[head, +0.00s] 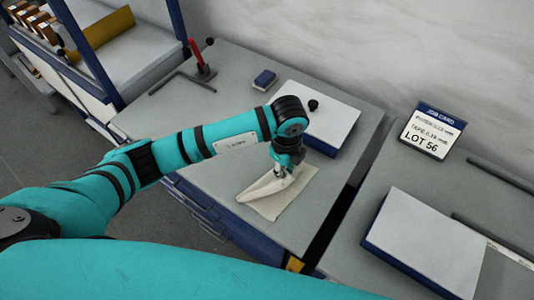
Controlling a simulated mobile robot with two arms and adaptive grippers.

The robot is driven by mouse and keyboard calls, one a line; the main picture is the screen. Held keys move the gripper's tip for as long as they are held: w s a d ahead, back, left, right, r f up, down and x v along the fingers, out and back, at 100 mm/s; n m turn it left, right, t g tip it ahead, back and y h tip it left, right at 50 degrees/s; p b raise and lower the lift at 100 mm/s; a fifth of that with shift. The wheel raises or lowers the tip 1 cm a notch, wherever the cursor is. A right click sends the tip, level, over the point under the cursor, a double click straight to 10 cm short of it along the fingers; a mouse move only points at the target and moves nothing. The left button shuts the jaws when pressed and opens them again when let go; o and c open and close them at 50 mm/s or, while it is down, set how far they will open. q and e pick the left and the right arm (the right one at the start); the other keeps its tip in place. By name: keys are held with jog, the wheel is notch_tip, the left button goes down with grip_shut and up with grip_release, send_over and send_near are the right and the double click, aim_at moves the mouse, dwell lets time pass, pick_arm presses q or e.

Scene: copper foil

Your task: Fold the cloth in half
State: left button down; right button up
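The cloth (290,197) is a small cream piece lying on the grey bench top in the middle of the head view. One side of it is raised into a curved, paler flap (262,188) that leans over the flat part. My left gripper (280,172) points down at the upper edge of this flap, and its fingertips appear shut on the cloth there. The fingers are small and partly hidden by the cloth and wrist. My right gripper is not in view.
A white-topped blue case (335,122) with a black knob stands just behind the cloth. A dark gap separates the right bench, which holds a white panel (425,240) and job card (432,133).

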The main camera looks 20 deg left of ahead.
pick_arm(q)
jog(key=shift+s+d+f+b, duration=0.25)
jog(key=shift+d+f+b, duration=0.05)
jog(key=shift+d+f, duration=0.35)
jog(key=shift+s+d+f+b, duration=0.3)
jog(key=shift+d+f, duration=0.25)
jog(key=shift+f, duration=0.2)
jog(key=shift+c, duration=2.4)
grip_release()
notch_tip(320, 180, up, 9)
jog(key=p, duration=0.7)
